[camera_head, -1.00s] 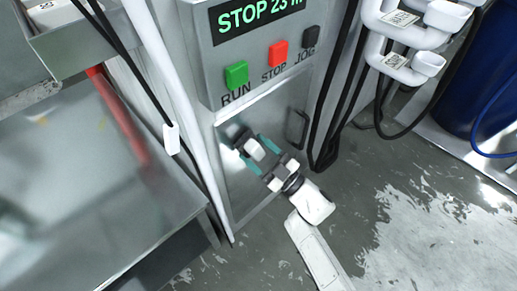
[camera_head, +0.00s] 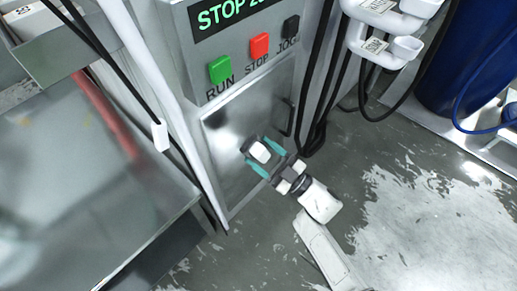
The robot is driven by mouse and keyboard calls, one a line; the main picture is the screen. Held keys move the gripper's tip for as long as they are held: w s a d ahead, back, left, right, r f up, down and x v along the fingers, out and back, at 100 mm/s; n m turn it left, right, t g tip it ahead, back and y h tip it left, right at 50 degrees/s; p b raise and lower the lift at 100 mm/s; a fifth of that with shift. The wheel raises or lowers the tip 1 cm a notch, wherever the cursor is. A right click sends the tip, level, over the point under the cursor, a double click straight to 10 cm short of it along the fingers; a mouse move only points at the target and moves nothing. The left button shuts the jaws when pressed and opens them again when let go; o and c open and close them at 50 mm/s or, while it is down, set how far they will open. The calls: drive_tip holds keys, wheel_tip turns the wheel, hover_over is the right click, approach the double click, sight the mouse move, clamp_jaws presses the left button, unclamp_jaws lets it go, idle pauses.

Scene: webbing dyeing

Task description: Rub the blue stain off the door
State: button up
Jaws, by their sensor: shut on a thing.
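The door (camera_head: 222,128) is a shiny grey metal panel below the buttons of the control cabinet, with a dark handle (camera_head: 282,116) near its right edge. I cannot make out a blue stain on it; my gripper and the held thing cover part of it. My gripper (camera_head: 264,155) has teal fingers and is in front of the door's lower right part. It is shut on a small white block (camera_head: 260,152) with dark edges. Whether the block touches the door I cannot tell.
Green (camera_head: 220,70), red (camera_head: 259,45) and black (camera_head: 291,27) buttons sit above the door. A metal table (camera_head: 80,190) and white pole (camera_head: 150,80) stand left. Black cables hang right of the door. A blue drum (camera_head: 470,60) stands far right. The floor (camera_head: 400,210) in front is clear.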

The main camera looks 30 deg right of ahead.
drive_tip(key=shift+s+d+p, duration=0.2)
drive_tip(key=shift+s+d, duration=0.05)
drive_tip(key=shift+s, duration=0.5)
drive_tip(key=shift+s+d+p, duration=0.2)
drive_tip(key=shift+s, duration=0.5)
drive_tip(key=shift+r, duration=0.15)
